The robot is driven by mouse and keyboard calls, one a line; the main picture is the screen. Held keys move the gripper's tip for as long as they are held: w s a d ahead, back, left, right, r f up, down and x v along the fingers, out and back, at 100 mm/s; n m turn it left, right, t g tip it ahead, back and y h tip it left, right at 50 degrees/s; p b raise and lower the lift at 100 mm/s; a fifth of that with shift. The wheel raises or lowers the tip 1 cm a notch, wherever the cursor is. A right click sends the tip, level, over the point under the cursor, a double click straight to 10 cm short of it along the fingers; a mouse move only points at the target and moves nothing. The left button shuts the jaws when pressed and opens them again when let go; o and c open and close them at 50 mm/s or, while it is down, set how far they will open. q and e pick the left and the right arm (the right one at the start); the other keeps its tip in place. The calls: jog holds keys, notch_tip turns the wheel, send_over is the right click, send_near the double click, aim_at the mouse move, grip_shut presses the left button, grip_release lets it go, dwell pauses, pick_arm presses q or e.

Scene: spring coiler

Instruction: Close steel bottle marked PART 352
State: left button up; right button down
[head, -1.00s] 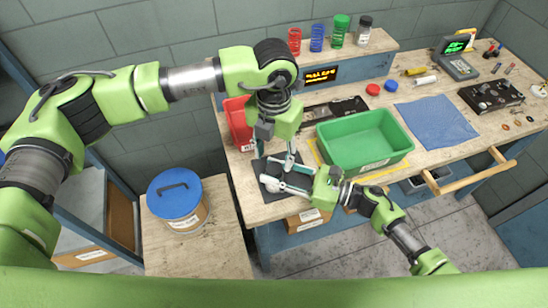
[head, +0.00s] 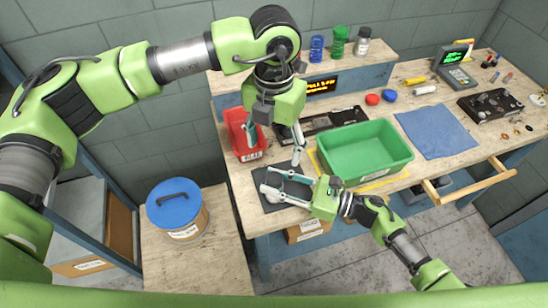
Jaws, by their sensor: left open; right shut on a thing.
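My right gripper (head: 270,186) reaches in from the right over a dark mat (head: 246,190) at the front left of the bench. It is shut on a small pale, silvery thing that its fingers largely hide; this may be the steel bottle, but I cannot read a PART 352 mark. My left gripper (head: 275,146) hangs above and behind it, pointing down, with fingers spread and nothing between them. A red cap (head: 372,99) and a blue cap (head: 389,96) lie on the bench behind the green bin.
A green bin (head: 366,176) stands right of the mat, a red bin (head: 245,150) behind left. A blue cloth (head: 437,131) lies farther right. The back shelf holds a blue coil (head: 317,48), a green coil (head: 339,41) and a dark-capped jar (head: 362,42). A wooden drawer (head: 470,182) juts out in front.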

pick_arm(q)
jog(key=shift+r, duration=2.4)
pick_arm(e)
jog(key=shift+s+d+f, duration=0.1)
jog(key=shift+f, duration=0.3)
jog(key=c, duration=1.5)
grip_release()
pick_arm(q)
jog(key=shift+f, duration=0.1)
pick_arm(e)
jog(key=shift+r, duration=0.15)
jog(key=shift+r, duration=0.1)
jog(key=v, duration=1.2)
